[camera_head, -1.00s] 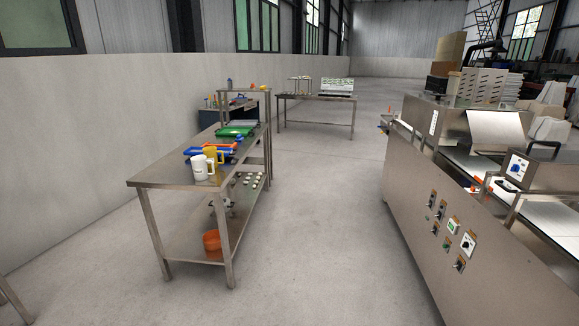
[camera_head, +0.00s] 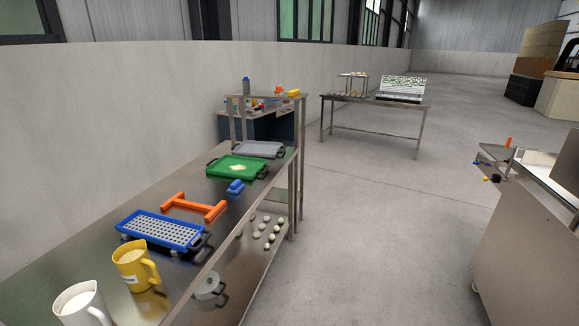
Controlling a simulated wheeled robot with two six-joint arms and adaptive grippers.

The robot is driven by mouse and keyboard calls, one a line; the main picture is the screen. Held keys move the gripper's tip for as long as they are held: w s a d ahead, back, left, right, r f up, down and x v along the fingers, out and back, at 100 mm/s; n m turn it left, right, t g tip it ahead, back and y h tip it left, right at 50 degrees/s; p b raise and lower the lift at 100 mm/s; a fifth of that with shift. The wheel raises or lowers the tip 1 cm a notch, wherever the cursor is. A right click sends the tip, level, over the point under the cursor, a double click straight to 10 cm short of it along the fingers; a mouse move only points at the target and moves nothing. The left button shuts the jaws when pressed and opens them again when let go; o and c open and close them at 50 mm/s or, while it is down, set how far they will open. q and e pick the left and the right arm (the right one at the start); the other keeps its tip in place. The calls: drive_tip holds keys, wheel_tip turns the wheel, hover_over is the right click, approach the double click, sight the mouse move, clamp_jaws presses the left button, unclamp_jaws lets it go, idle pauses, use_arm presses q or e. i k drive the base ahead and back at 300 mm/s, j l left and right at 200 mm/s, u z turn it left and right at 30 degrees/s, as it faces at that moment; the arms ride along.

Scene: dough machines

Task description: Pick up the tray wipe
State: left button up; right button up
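I cannot tell for certain which thing is the tray wipe. A pale, flat patch (camera_head: 237,168), perhaps a cloth, lies on the green tray (camera_head: 217,171) on the steel table at the left. A small blue object (camera_head: 236,187) lies near the table's right edge, in front of the green tray. An orange H-shaped piece (camera_head: 194,207) lies nearer, behind a blue perforated tray (camera_head: 163,230) with dark handles. Neither of my grippers shows in the view.
A yellow jug (camera_head: 135,266) and a white jug (camera_head: 81,304) stand at the table's near end. A grey tray (camera_head: 258,149) lies farther back. A raised shelf (camera_head: 268,97) stands at its far end. Open floor (camera_head: 390,240) lies between the table and a steel machine (camera_head: 530,235) at right.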

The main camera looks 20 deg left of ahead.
sight(236, 186)
drive_tip(key=i+u, duration=0.25)
drive_tip(key=i, duration=0.2)
drive_tip(key=i+l+u, duration=0.2)
drive_tip(key=i, duration=0.3)
drive_tip(key=i+l+u, duration=0.25)
drive_tip(key=i, duration=0.2)
drive_tip(key=i+l+u, duration=0.25)
drive_tip(key=i+l, duration=0.05)
drive_tip(key=i, duration=0.1)
